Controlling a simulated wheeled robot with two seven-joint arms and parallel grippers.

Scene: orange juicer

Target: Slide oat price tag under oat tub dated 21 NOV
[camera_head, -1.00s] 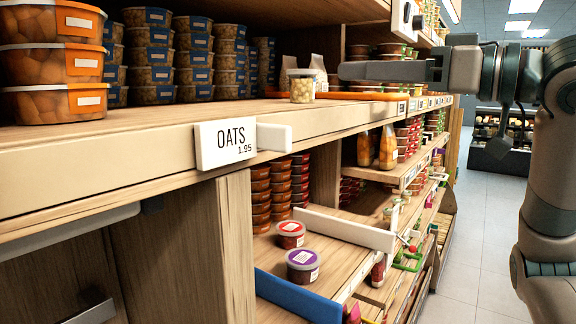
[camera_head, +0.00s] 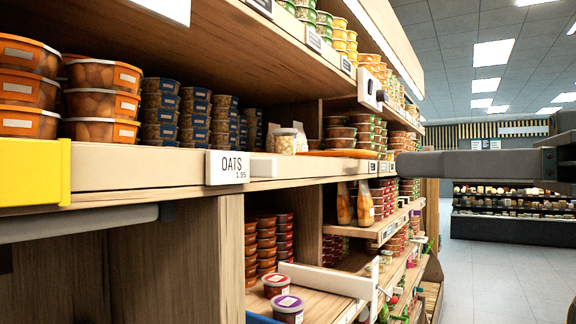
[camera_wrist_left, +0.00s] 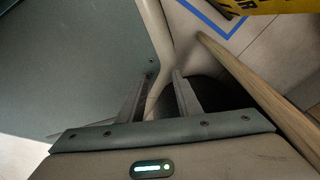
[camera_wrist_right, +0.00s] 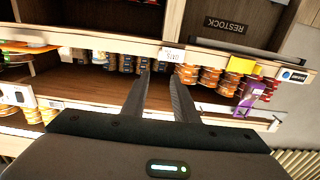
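My left gripper (camera_wrist_left: 162,80) is open and empty, outside the head view.
Stacked orange tubs (camera_head: 101,102) and dark-banded tubs (camera_head: 159,110) fill the shelf behind. A yellow piece (camera_head: 34,171) covers the shelf edge at left. Red-lidded (camera_head: 276,286) and purple-lidded (camera_head: 288,309) tubs stand below. The aisle floor (camera_head: 484,275) at right is clear.

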